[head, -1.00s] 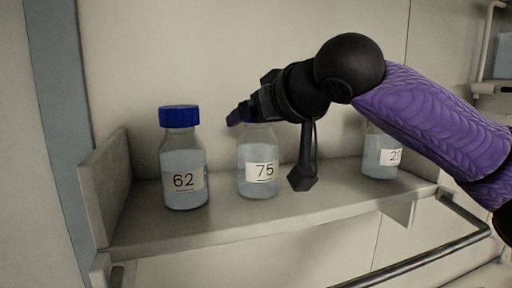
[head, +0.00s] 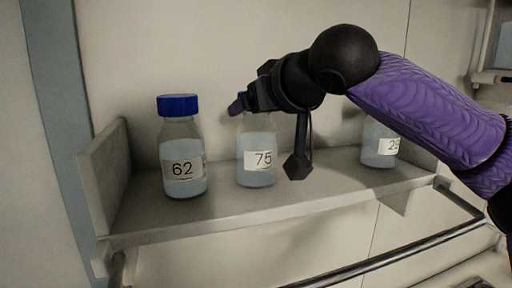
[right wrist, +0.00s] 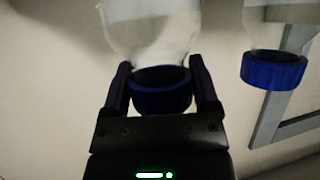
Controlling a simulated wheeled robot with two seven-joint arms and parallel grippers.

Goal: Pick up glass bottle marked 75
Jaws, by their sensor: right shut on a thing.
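The glass bottle marked 75 (head: 257,150) stands upright at the middle of the shelf, with pale liquid inside. My right gripper (head: 240,105) is shut on its blue cap from above and right, hiding most of the cap in the head view. In the right wrist view the blue cap (right wrist: 160,92) sits between the two fingers, with the clear bottle body beyond it. I cannot tell whether the bottle's base is clear of the shelf. My left gripper is not in view.
A blue-capped bottle marked 62 (head: 183,160) stands to the left, its cap also in the right wrist view (right wrist: 273,70). Another bottle (head: 380,146) stands to the right, partly behind my arm. The shelf (head: 220,212) has a left side wall and a metal rail (head: 400,257) below.

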